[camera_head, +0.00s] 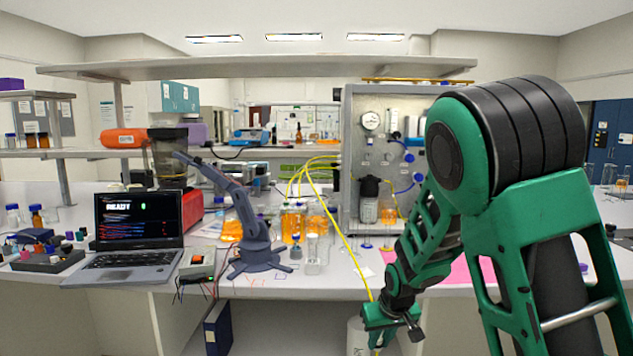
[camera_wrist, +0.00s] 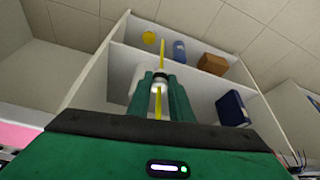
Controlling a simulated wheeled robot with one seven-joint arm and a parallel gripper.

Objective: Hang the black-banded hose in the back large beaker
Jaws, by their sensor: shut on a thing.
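My gripper (camera_head: 379,340) is low in front of the bench edge, shut on a yellow hose (camera_head: 353,245). The hose runs from the upper left of the metal rig down over the bench to my gripper. In the wrist view my fingers (camera_wrist: 160,88) close around the hose (camera_wrist: 159,103), with a pale white part at the grip. Glass beakers with orange liquid (camera_head: 291,224) stand on the bench left of the rig, well above and left of my gripper. I cannot tell which one is the back large beaker.
A white container (camera_head: 357,338) stands below, beside my gripper. A small dark-blue arm (camera_head: 252,230) stands left of the beakers, and a clear bottle (camera_head: 313,256) in front of them. The metal rig (camera_head: 352,150) stands behind. A pink sheet (camera_head: 455,270) lies right.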

